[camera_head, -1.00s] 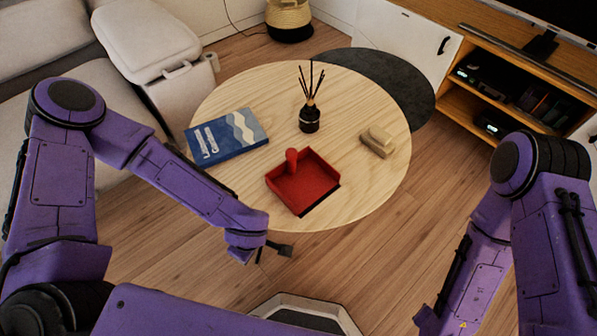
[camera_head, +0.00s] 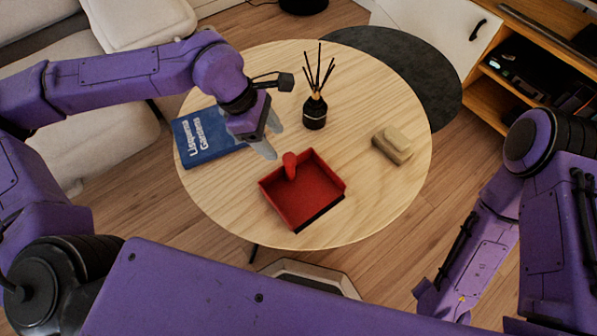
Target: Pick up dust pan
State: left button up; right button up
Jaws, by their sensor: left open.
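The red dust pan (camera_head: 312,193) lies on the round wooden table (camera_head: 390,205), near its front edge. Its handle (camera_head: 290,165) sticks up at the pan's back left side. My left gripper (camera_head: 272,138) is over the table, just behind and left of the handle, with its grey fingers pointing down toward it. It is open and empty, and appears apart from the dust pan. My right arm (camera_head: 480,250) hangs at the right, and its gripper is out of the picture.
A blue book (camera_head: 196,140) lies left of my left gripper, partly covered by it. A black reed diffuser (camera_head: 314,112) stands behind the pan. A tan brush-like block (camera_head: 392,146) lies to the right. The table's right front is clear. A dark round table (camera_head: 405,75) stands behind.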

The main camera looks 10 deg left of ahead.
aim_at(289, 157)
pick_arm(q)
jog(key=x, duration=0.2)
jog(key=b+x, duration=0.2)
jog(key=x, duration=0.1)
jog(key=shift+w+a+f, duration=0.15)
jog(key=shift+w+f, duration=0.2)
jog(key=shift+f, duration=0.05)
jog(key=b+x, duration=0.2)
jog(key=x, duration=0.3)
jog(key=shift+d+f+b, duration=0.3)
jog(key=shift+b, duration=0.1)
grip_shut()
